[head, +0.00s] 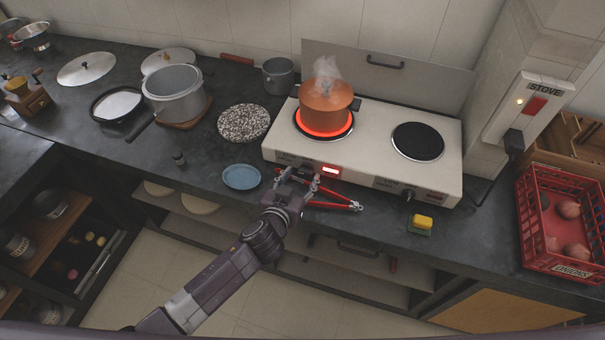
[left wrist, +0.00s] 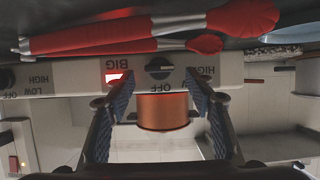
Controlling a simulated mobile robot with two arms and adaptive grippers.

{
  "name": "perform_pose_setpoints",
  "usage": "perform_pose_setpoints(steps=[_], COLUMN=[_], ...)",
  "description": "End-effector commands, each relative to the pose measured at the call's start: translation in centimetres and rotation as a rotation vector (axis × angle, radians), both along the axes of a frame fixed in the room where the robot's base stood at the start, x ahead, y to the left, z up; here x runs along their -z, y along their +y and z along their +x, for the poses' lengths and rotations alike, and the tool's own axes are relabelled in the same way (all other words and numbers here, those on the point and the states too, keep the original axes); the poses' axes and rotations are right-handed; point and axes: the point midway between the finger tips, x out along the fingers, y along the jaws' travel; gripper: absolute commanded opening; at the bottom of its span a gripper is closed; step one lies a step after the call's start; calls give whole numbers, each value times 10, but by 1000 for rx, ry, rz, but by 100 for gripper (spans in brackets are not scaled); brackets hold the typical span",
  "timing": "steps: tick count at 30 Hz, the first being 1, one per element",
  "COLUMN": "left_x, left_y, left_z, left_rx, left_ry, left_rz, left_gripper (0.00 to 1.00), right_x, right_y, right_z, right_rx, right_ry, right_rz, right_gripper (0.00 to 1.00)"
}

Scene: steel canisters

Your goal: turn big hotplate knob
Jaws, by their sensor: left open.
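The two-burner hotplate (head: 375,135) stands on the counter. Its left burner glows red under a steaming copper pot (head: 328,103). In the left wrist view, which is upside down, the dark round big hotplate knob (left wrist: 160,68) sits on the front panel beside the BIG label, with OFF and HIGH marks around it. My left gripper (head: 301,178) is at the panel's left part, open. In the wrist view, its fingers (left wrist: 158,82) stand on either side of the knob with visible gaps. In the head view the gripper largely hides the knob. My right gripper is not in view.
A red-handled tool (head: 340,206) lies on the counter just in front of the hotplate, close to my gripper. A blue plate (head: 241,177) is to the left, a yellow sponge (head: 423,221) to the right. A red crate (head: 565,263) stands at far right. The panel's red light (head: 330,171) is lit.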

Motion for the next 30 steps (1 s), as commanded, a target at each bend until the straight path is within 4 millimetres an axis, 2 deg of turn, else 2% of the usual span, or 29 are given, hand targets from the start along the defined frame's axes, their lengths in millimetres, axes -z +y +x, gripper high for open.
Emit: perform_pose_setpoints(steps=[6,17,28,30], left_x=[6,7,7,8], left_y=[-5,-6,-6,-6], left_z=[14,16,16,16], left_rx=[1,1,1,1], left_ry=[1,1,1,1], left_rz=[-1,0,0,1], left_gripper=[49,48,7,7], right_x=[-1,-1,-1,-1], right_y=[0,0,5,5], right_z=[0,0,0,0], right_rx=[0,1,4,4], right_ry=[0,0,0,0], right_rz=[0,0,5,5], right_gripper=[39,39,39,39])
